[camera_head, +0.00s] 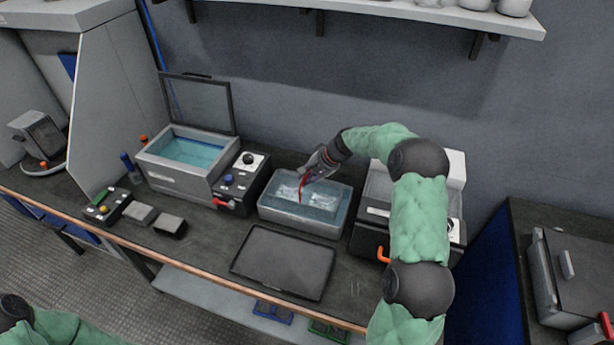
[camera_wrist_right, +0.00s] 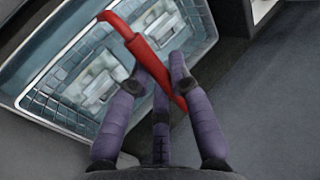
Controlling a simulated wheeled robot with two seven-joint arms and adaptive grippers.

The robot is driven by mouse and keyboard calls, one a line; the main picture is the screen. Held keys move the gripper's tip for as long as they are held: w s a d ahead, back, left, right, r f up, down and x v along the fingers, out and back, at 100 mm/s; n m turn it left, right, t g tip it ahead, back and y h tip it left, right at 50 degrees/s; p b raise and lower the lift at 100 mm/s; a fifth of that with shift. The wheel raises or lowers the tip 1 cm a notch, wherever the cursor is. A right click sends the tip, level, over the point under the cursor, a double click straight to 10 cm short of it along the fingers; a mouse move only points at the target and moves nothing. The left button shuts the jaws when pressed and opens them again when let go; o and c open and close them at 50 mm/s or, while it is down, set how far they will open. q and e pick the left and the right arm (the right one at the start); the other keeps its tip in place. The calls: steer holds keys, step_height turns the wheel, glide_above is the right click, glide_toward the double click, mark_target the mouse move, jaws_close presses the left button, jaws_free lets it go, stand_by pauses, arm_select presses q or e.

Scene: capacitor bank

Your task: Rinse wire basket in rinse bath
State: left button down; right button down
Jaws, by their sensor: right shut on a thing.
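The rinse bath (camera_head: 300,222) is a clear, pale tub of water in the middle of the bench; its rim also shows in the wrist view (camera_wrist_right: 64,128). The wire basket (camera_wrist_right: 62,88) appears as a grid inside the bath, with pale blocks in it. In the head view the pale contents show, but the wires are too small to tell. My right gripper (camera_head: 318,162) is above the bath, shut on the basket's red handle (camera_wrist_right: 140,45), which also shows in the head view (camera_head: 303,186). My left gripper is out of view; only part of that arm shows at the lower left.
A tank of blue liquid (camera_head: 190,150) with a raised lid stands at the left, beside a control box (camera_head: 240,182). A dark flat tray (camera_head: 284,262) lies in front of the bath. A grey machine (camera_head: 376,205) stands close at its right. A shelf (camera_head: 400,12) runs above.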

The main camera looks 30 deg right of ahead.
steer(key=b, duration=0.3)
glide_above(307, 199)
steer(key=shift+f, duration=2.25)
steer(key=shift+r+p, duration=0.15)
steer(key=shift+p, duration=0.15)
steer(key=shift+r+p, duration=3.3)
steer(key=shift+r, duration=1.6)
